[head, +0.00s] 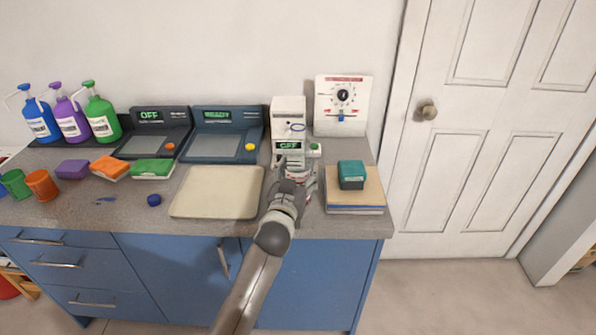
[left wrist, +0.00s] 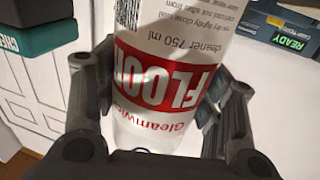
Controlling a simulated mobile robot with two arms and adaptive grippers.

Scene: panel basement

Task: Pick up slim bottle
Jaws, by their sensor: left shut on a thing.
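The slim bottle (left wrist: 165,85) is a white floor-cleaner bottle with a red label band, upside down in the left wrist view. My left gripper (left wrist: 150,90) has its dark fingers on both sides of the bottle and is shut on it. In the head view the left gripper (head: 299,175) is over the back right of the counter, in front of a white device with an OFF display (head: 289,118). There the arm and fingers hide most of the bottle. I cannot tell whether its base touches the counter. My right gripper is not in view.
A cream tray (head: 217,192) lies left of the gripper. A teal box (head: 351,174) sits on a board (head: 354,199) to the right. A white dial panel (head: 342,106) stands behind. Pump bottles (head: 72,118), sponges and cups fill the counter's left side.

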